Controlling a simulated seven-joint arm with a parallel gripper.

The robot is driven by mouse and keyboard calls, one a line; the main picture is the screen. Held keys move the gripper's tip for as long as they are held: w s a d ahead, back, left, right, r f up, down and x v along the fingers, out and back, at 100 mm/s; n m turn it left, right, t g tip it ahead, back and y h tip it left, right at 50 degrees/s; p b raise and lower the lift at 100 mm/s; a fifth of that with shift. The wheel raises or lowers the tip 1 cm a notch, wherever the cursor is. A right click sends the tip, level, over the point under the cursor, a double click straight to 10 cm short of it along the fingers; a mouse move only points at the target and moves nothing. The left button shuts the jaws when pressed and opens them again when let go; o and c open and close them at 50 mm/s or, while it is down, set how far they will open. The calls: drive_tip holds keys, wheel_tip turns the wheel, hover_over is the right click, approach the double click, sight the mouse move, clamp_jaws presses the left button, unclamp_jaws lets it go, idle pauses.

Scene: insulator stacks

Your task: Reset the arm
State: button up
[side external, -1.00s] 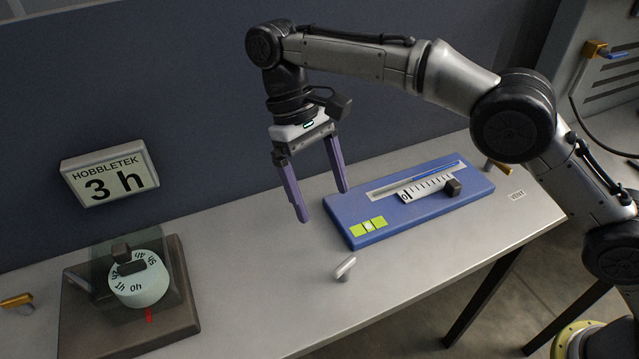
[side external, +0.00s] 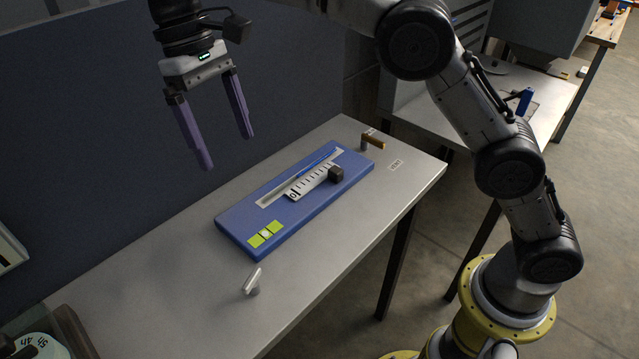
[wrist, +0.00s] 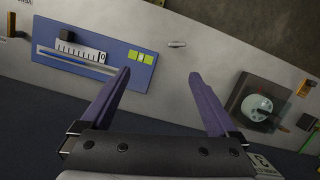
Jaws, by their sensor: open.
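My gripper (side external: 222,138) hangs above the back of the bench in the side view. Its two purple fingers are spread apart with nothing between them. In the wrist view my gripper (wrist: 160,90) is also open and empty, well above the bench. The blue slider panel (side external: 240,225) lies on the bench, below and to the right of my gripper in the side view. A dark knob (side external: 336,173) sits on its scale, and green squares (side external: 266,234) mark its near end.
A dial (wrist: 258,107) on a brown base (wrist: 239,95) sits at the other end. A dark partition (side external: 100,150) rises behind the bench.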

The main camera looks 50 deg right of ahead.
drive_tip(key=s+d+r+m+t+y, duration=0.1)
drive_tip(key=s+d+r+m+t, duration=0.1)
drive_tip(key=s+d+r, duration=0.45)
drive_tip(key=s+d+r+m+t, duration=0.1)
drive_tip(key=s+d+r+t, duration=0.15)
drive_tip(key=s+d, duration=0.65)
drive_tip(key=s+d+f+t, duration=0.2)
drive_tip(key=s+d+f, duration=0.2)
drive_tip(key=f, duration=0.3)
drive_tip(key=s+d+f+t, duration=0.2)
drive_tip(key=s+d+f, duration=0.3)
drive_tip(key=f, duration=0.2)
drive_tip(key=shift+s+f+h, duration=0.2)
drive_tip(key=shift+s+h, duration=0.15)
drive_tip(key=shift+h, duration=0.05)
drive_tip(key=shift+c, duration=0.3)
